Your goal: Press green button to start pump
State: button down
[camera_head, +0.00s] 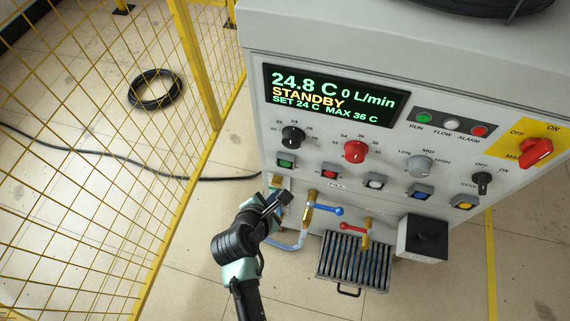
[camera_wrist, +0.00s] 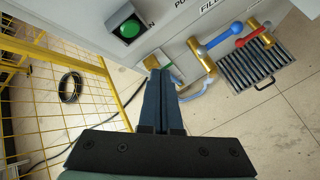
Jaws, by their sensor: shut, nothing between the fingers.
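The green button (camera_head: 286,162) sits in a square dark housing at the left end of the button row on the grey machine panel. It also shows in the wrist view (camera_wrist: 128,26), at the upper left, beyond my fingertips. My gripper (camera_head: 286,197) is in front of the panel, below the green button and apart from it in the picture. In the wrist view the two dark fingers (camera_wrist: 158,72) lie together, shut and empty. The display (camera_head: 333,96) reads STANDBY, 24.8 C and 0 L/min.
A red button (camera_head: 329,174) is right of the green one. Blue-handled (camera_head: 325,209) and red-handled (camera_head: 353,228) valves stick out below, above a drain grate (camera_head: 350,262). A yellow mesh fence (camera_head: 150,130) stands left. A black box (camera_head: 423,238) is at lower right.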

aim_at(286, 161)
jog(key=shift+w+d+b, duration=0.2)
jog(key=shift+w+d, duration=0.1)
jog(key=shift+w, duration=0.6)
jog(key=shift+w+d+b, duration=0.25)
jog(key=shift+w+d, duration=0.05)
jog(key=shift+w, duration=0.65)
jog(key=shift+w+d+b, duration=0.2)
jog(key=shift+w+d, duration=0.1)
jog(key=shift+w, duration=0.6)
jog(key=shift+w, duration=0.15)
jog(key=shift+w+d, duration=0.1)
jog(key=shift+w, duration=0.15)
jog(key=shift+w+d, duration=0.2)
jog(key=shift+w, duration=0.25)
dwell(0.6)
jog(key=shift+s+a+r+p, duration=0.1)
jog(key=shift+s+p, duration=0.25)
jog(key=shift+p, duration=0.3)
jog(key=shift+s+a, duration=0.2)
jog(key=shift+s, duration=0.3)
